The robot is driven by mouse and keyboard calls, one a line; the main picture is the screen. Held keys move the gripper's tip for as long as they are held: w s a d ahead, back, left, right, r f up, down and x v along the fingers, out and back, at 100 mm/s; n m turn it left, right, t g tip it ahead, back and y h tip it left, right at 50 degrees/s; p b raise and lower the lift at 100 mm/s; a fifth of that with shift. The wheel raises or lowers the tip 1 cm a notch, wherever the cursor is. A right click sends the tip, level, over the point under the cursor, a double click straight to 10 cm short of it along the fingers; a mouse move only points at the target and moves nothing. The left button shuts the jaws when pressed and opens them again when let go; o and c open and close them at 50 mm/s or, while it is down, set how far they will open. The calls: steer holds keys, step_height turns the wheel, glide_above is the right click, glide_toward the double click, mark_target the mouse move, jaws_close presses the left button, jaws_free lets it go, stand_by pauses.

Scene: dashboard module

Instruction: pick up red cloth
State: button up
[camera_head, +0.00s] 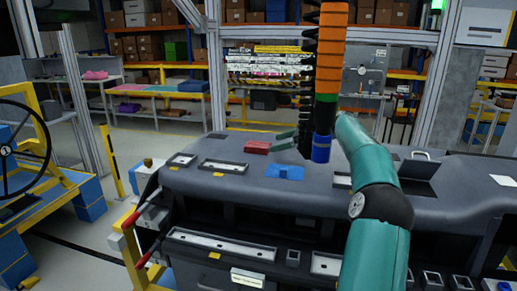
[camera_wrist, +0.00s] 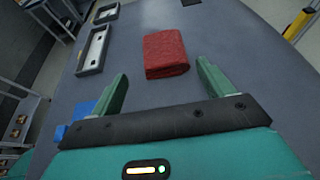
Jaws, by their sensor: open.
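The red cloth (camera_head: 257,147) is a small folded block lying on top of the grey dashboard module (camera_head: 300,200). In the wrist view the red cloth (camera_wrist: 165,53) lies flat just beyond the fingertips, roughly between their lines. My gripper (camera_wrist: 160,80) has two green fingers spread apart with nothing between them. In the head view my gripper (camera_head: 285,140) is just to the right of the cloth, fingers pointing left towards it, apart from it as far as I can tell.
A blue piece (camera_head: 285,173) lies on the dashboard in front of my gripper. Rectangular framed recesses (camera_head: 223,166) are set in the dashboard to the left. A steering wheel (camera_head: 20,150) stands at far left. Shelves and tables (camera_head: 160,90) are behind. The dashboard surface around the cloth is mostly clear.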

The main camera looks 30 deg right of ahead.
mark_target(266, 145)
steer(key=shift+w+f, duration=0.35)
steer(key=shift+w, duration=0.05)
steer(key=shift+r+x, duration=0.2)
steer(key=shift+x, duration=2.4)
steer(key=shift+a, duration=0.15)
steer(key=c, duration=1.1)
